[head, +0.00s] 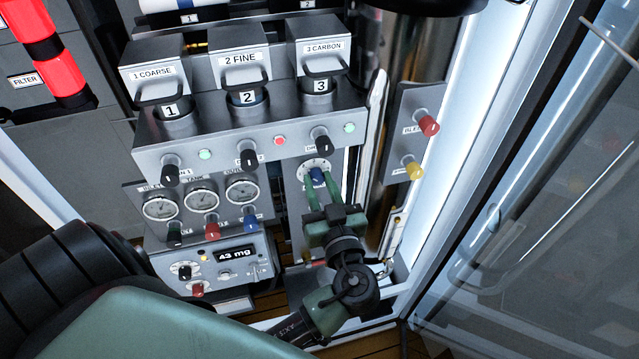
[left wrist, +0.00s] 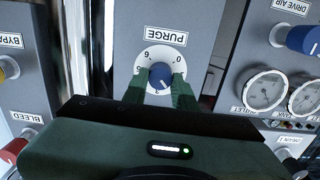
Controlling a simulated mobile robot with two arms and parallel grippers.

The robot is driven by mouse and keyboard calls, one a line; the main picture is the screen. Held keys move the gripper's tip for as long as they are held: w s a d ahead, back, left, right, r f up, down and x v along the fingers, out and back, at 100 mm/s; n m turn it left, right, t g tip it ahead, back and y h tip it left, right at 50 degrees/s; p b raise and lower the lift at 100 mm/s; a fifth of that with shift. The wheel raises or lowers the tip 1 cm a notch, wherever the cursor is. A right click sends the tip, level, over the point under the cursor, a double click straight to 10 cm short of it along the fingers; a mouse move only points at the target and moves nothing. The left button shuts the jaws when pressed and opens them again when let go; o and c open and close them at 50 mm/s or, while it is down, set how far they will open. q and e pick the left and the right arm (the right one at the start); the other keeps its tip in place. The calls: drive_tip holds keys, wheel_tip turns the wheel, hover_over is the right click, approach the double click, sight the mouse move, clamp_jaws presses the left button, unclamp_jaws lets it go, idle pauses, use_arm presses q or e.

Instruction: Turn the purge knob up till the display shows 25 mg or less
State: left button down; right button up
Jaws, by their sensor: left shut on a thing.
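The purge knob (head: 318,175) is blue with a white pointer line and sits on a round white dial plate. In the left wrist view the knob (left wrist: 161,76) shows under a PURGE label, with its dial marked 0 and 6. My left gripper (head: 320,182) has its green fingers on either side of the knob, shut on it; its fingers also show in the left wrist view (left wrist: 160,88). The display (head: 236,254) reads 43 mg. My right gripper is not in view.
Black knobs (head: 249,157) and indicator lights line the filter housing above left. Three gauges (head: 204,199) and small valve knobs sit left of my gripper. A red bleed knob (head: 428,126) and a yellow knob (head: 413,171) stick out at right. A glass pane stands far right.

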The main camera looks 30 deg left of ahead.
use_arm(q)
drive_tip(key=shift+f+m, duration=0.1)
drive_tip(key=shift+m, duration=0.6)
drive_tip(key=shift+m+b, duration=0.5)
drive_tip(key=shift+m, duration=0.7)
drive_tip(key=m, duration=0.3)
drive_tip(key=shift+w+m, duration=0.1)
drive_tip(key=shift+m, duration=0.7)
drive_tip(key=c, duration=1.1)
unclamp_jaws()
